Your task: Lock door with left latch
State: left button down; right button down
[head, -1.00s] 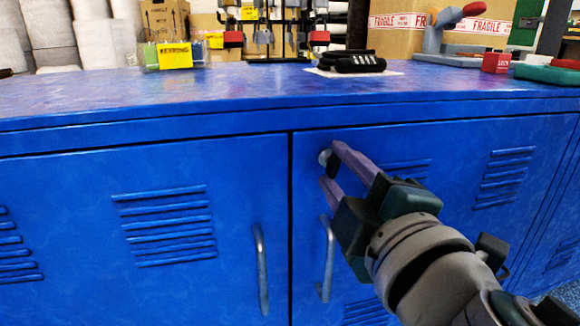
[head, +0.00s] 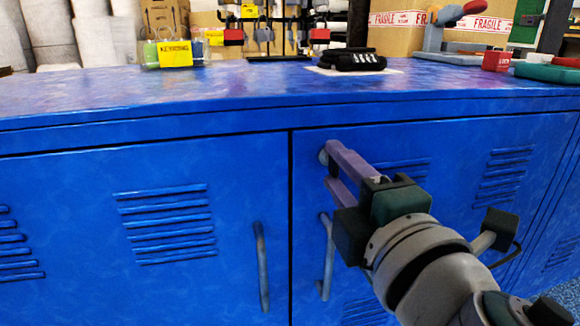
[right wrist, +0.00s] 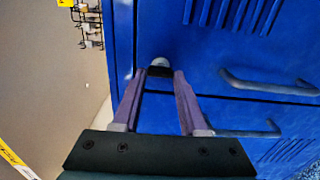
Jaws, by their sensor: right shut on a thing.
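The latch (head: 323,157) is a small round silver knob with a dark piece, at the upper left corner of the right blue door (head: 455,205). In the right wrist view the latch (right wrist: 159,62) shows between my purple fingertips, its dark part between them. My right gripper (head: 331,167) is shut on the latch. In the head view the fingers hide most of the latch, so I cannot tell its exact angle. The left blue door (head: 80,225) is flush beside the right one, with a dark gap between them. My left gripper is not in view.
Vertical bar handles hang on the left door (head: 262,268) and right door (head: 327,258). Cartons stand behind.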

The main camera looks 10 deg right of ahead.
jog(key=shift+c, duration=2.2)
grip_release()
jog(key=shift+s, duration=0.1)
jog(key=shift+s, duration=0.4)
jog(key=s+b, duration=0.1)
jog(key=s, duration=0.8)
jog(key=shift+d+b, duration=0.2)
jog(key=shift+b, duration=0.2)
